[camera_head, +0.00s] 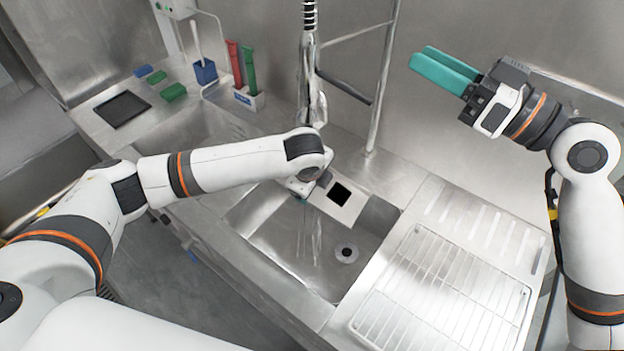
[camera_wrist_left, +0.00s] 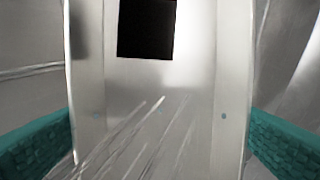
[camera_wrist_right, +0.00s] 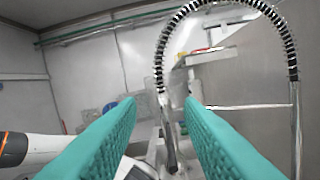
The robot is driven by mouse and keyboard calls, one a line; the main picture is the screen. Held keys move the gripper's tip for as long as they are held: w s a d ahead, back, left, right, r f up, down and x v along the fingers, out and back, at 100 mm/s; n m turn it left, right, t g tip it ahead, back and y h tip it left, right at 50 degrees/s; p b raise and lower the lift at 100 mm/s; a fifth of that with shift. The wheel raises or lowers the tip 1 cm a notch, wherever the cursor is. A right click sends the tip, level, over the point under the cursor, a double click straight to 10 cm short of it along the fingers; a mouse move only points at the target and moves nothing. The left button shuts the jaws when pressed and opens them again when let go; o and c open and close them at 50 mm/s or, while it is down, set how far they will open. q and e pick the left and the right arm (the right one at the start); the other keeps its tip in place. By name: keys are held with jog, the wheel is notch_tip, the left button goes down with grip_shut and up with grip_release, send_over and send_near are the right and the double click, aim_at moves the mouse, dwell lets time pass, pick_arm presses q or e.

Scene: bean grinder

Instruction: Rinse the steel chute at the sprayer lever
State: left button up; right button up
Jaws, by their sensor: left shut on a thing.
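The steel chute (camera_head: 340,197) is a pale metal piece with a black square opening, held over the sink basin (camera_head: 290,245). My left gripper (camera_head: 305,183) is shut on it; its fingers are mostly hidden in the head view. In the left wrist view the chute (camera_wrist_left: 195,75) stands between the two teal fingers. Water streaks cross its lower part and run toward the basin. The sprayer (camera_head: 312,85) hangs just above my left wrist, with a dark lever (camera_head: 345,88) slanting off to its right. My right gripper (camera_head: 443,68) is open and empty at the upper right.
A wire rack (camera_head: 440,300) lies on the drainboard right of the basin. Red and green tools stand in a white holder (camera_head: 250,98) at the back left, near a blue cup (camera_head: 205,72). A steel post (camera_head: 383,85) rises behind the basin.

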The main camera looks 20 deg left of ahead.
jog(key=shift+r, duration=0.25)
